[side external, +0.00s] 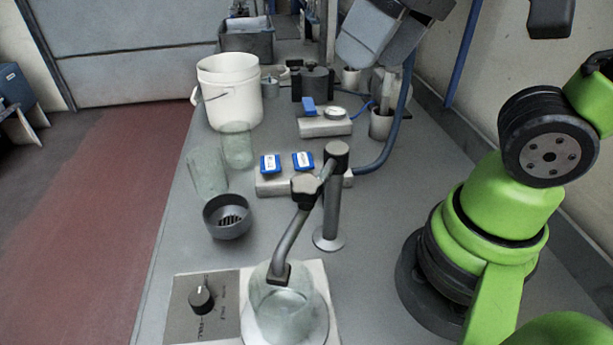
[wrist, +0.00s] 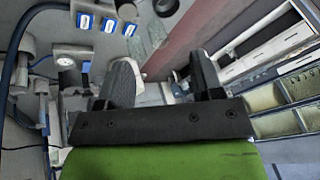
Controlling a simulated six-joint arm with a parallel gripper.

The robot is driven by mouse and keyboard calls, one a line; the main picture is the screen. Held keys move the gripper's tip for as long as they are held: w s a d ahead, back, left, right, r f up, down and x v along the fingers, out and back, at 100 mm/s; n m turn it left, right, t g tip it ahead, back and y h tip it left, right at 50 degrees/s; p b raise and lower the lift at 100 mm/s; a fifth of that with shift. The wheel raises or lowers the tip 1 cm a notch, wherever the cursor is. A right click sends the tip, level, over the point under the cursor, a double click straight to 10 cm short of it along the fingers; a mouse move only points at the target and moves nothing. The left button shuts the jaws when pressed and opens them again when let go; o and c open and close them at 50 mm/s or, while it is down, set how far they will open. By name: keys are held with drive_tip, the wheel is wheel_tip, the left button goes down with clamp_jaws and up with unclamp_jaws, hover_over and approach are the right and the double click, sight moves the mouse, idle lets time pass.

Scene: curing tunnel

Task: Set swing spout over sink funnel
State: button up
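The swing spout (side external: 293,238) is a grey bent pipe with a dark knob (side external: 306,186), carried on an upright post (side external: 332,205). Its outlet hangs over a glass beaker (side external: 285,315) on a round plate at the front. The sink funnel (side external: 228,217) is a dark grey round cup with a slotted bottom, left of the spout and apart from its outlet. My gripper (wrist: 163,75) shows in the wrist view with its two dark fingers spread and nothing visible between them. It is not seen in the side external view. The spout is not clearly seen in the wrist view.
Clear glass vessels (side external: 206,172) and a white bucket (side external: 230,92) stand behind the funnel. A block with blue-labelled switches (side external: 270,164) is behind the spout. A knob panel (side external: 201,300) is at front left. The bench between post and my arm's base is clear.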

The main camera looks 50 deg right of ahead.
sight(306, 182)
drive_tip(key=w+a+f+n+g+h, duration=0.2)
drive_tip(key=a+n+g, duration=0.2)
drive_tip(key=a+n, duration=0.3)
drive_tip(key=shift+m, duration=0.4)
drive_tip(key=f, duration=0.6)
drive_tip(key=a+f, duration=0.1)
drive_tip(key=f, duration=0.2)
drive_tip(key=shift+a+f, duration=0.1)
drive_tip(key=shift+c, duration=0.3)
drive_tip(key=shift+w, duration=0.1)
clamp_jaws()
